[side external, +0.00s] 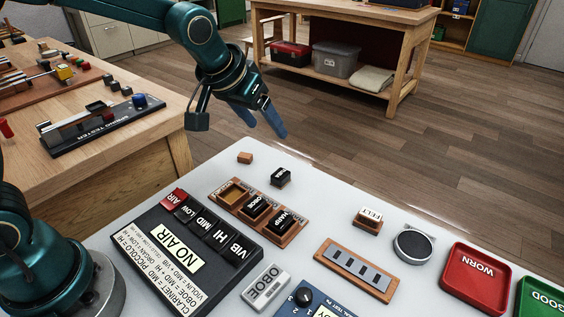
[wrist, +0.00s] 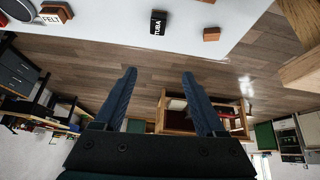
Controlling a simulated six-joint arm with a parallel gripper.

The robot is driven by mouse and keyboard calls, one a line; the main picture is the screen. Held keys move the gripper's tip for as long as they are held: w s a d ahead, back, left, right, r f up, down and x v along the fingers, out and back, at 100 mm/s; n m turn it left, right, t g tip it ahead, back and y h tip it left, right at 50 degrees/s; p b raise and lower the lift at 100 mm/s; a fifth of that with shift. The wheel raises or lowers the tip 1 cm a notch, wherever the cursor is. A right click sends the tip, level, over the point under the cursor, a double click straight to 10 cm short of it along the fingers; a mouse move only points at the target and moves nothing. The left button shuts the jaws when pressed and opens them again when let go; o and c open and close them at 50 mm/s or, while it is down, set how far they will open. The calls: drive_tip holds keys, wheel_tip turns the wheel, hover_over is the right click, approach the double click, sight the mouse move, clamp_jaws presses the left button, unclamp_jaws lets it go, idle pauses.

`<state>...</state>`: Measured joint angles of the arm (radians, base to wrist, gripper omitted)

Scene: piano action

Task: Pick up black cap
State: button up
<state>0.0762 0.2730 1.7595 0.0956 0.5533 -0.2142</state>
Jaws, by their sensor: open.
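A loose black cap (side external: 281,177) stands on the pale table top; in the wrist view it reads TUBA (wrist: 158,22). Two more black caps, OBOE (side external: 256,206) and HARP (side external: 284,221), sit in a wooden tray (side external: 223,207), whose leftmost pocket is empty. My gripper (side external: 264,124) hangs above the far edge of the table, up and to the left of the loose cap in the side view. In the wrist view its blue fingers (wrist: 159,75) are spread apart with nothing between them, and the cap is apart from them, near the top.
A small wooden block (side external: 245,158) lies near the loose cap. A FELT block (side external: 368,220), a round grey disc (side external: 412,244), a slotted wooden strip (side external: 355,268) and a red WORN tray (side external: 476,276) stand to the right. A NO AIR box (side external: 183,245) stands front left.

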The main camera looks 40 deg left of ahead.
drive_tip(key=g, duration=0.2)
hover_over(278, 175)
drive_tip(key=s, duration=0.2)
wheel_tip(278, 175, down, 8)
drive_tip(key=shift+s+d+f, duration=0.1)
drive_tip(key=shift+s+f, duration=0.05)
drive_tip(key=shift+f, duration=0.1)
drive_tip(key=shift+x, duration=2.4)
clamp_jaws()
